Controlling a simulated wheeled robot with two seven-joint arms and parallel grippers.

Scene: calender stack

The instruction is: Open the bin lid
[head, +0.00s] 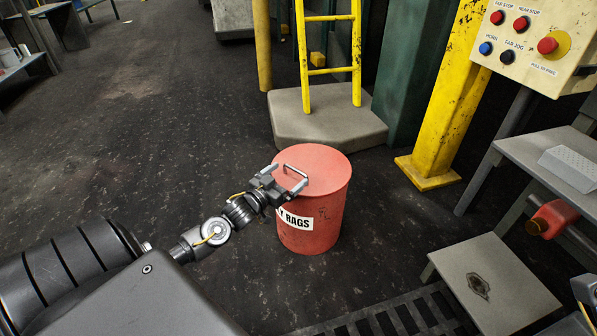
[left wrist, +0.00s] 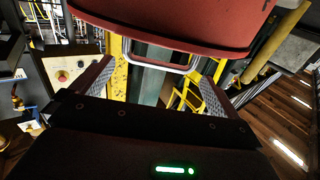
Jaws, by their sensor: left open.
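The red bin (head: 318,225) stands upright on the floor, with part of a white label reading "RAGS" on its front. Its round red lid (head: 325,160) lies flat on top, shut. A pale metal loop handle (head: 296,170) sits at the lid's left edge. My left gripper (head: 287,181) is open at that handle, its fingers spread. In the left wrist view the handle (left wrist: 160,67) lies between the open fingers of the left gripper (left wrist: 163,72), below the dark red lid (left wrist: 170,28); contact cannot be told. A dark part at the right edge may be my right gripper.
A yellow ladder (head: 332,72) stands on a grey plinth (head: 290,122) behind the bin. A yellow post (head: 448,105) and control panel (head: 540,35) are at right. A floor grating (head: 385,322) and grey step (head: 495,285) lie in front right.

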